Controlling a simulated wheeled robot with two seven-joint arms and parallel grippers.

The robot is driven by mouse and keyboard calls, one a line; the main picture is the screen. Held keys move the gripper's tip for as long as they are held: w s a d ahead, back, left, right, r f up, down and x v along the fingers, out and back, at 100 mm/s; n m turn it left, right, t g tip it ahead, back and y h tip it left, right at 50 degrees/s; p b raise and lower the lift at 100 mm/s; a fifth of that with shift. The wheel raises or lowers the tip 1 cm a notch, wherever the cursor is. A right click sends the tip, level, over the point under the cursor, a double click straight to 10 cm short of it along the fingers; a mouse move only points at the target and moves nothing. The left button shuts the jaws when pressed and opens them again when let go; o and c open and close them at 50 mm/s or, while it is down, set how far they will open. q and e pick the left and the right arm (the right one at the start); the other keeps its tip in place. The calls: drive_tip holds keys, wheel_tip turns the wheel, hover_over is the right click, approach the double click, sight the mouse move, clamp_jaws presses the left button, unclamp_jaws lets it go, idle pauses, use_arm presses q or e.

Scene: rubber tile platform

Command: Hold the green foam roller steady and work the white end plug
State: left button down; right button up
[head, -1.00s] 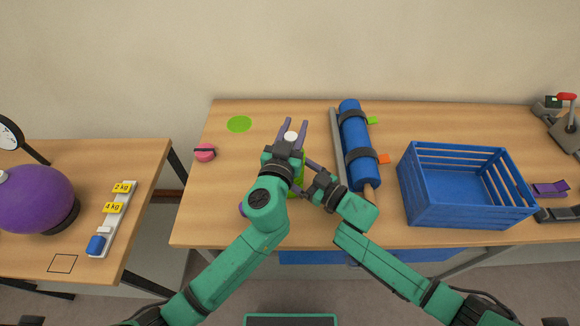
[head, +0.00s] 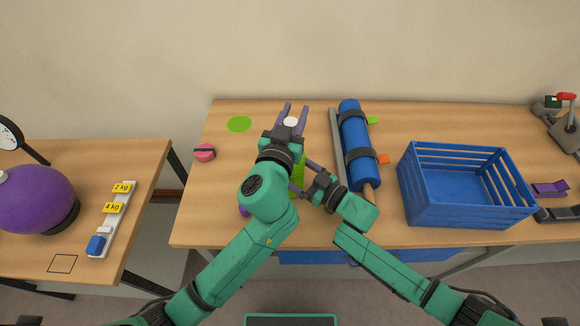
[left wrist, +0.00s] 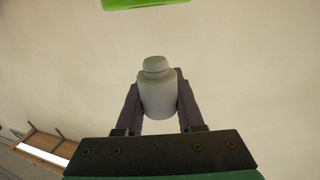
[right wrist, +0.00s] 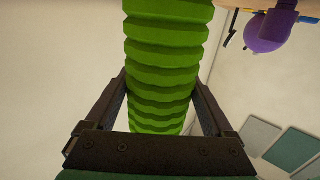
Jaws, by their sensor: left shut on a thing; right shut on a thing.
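The ribbed green foam roller (head: 298,172) stands near the middle of the table, partly hidden by my left arm in the head view. My right gripper (head: 303,177) is shut around its side; the right wrist view shows the roller (right wrist: 165,75) between both fingers. My left gripper (head: 293,115) is shut on the white end plug (head: 290,122). In the left wrist view the plug (left wrist: 157,92) is gripped between the fingers, its narrower knob toward the roller. The roller's green end (left wrist: 145,3) shows at the top edge there, with a gap between it and the plug.
Right of the roller, a blue cylinder (head: 352,130) lies strapped beside a grey rail. A blue slatted crate (head: 465,210) stands farther right. A flat green disc (head: 239,124) and a pink item (head: 205,153) lie at the left, with bare tabletop around them.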

drive_tip(key=shift+f, duration=0.1)
idle(0.3)
drive_tip(key=o, duration=1.3)
drive_tip(key=shift+s+d, duration=0.1)
drive_tip(key=v, duration=1.1)
drive_tip(key=shift+s+d, duration=0.25)
drive_tip(key=shift+d, duration=0.1)
